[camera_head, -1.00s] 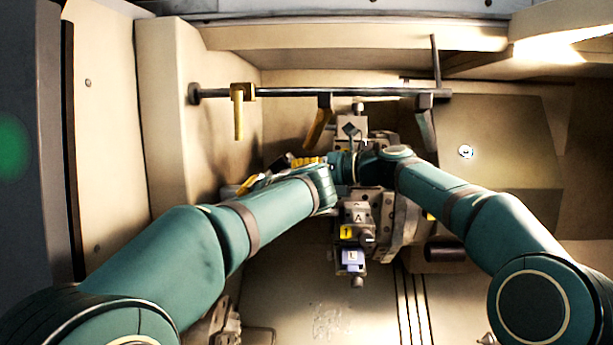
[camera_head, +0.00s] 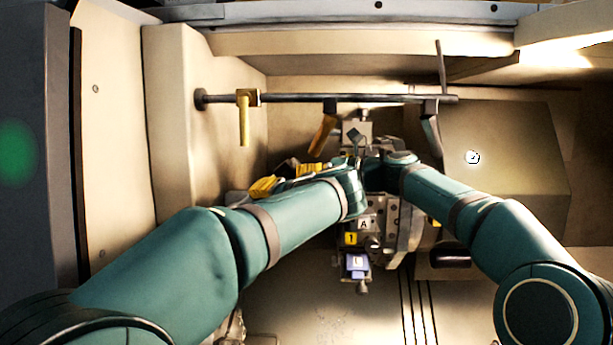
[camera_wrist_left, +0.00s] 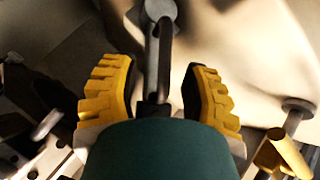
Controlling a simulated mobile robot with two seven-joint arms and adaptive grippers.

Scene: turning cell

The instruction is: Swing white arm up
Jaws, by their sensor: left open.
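My left gripper (camera_head: 286,178) is open at the left of the tool block, its yellow fingers partly hidden by my wrist. In the left wrist view, its fingers (camera_wrist_left: 157,95) stand apart on either side of a pale grey arm (camera_wrist_left: 163,50) with a rounded end at the top. The fingers show gaps to the arm. In the head view, a grey-white arm (camera_head: 432,138) hangs from the right end of a horizontal rod (camera_head: 300,98). I cannot tell whether these are the same arm. My right gripper is hidden behind its wrist.
Two yellow arms hang from the rod, one at the left (camera_head: 244,120) and one in the middle (camera_head: 322,135). A tool block (camera_head: 366,225) with small labels stands below my wrists. My two wrists are close together. The floor at the front is mostly clear.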

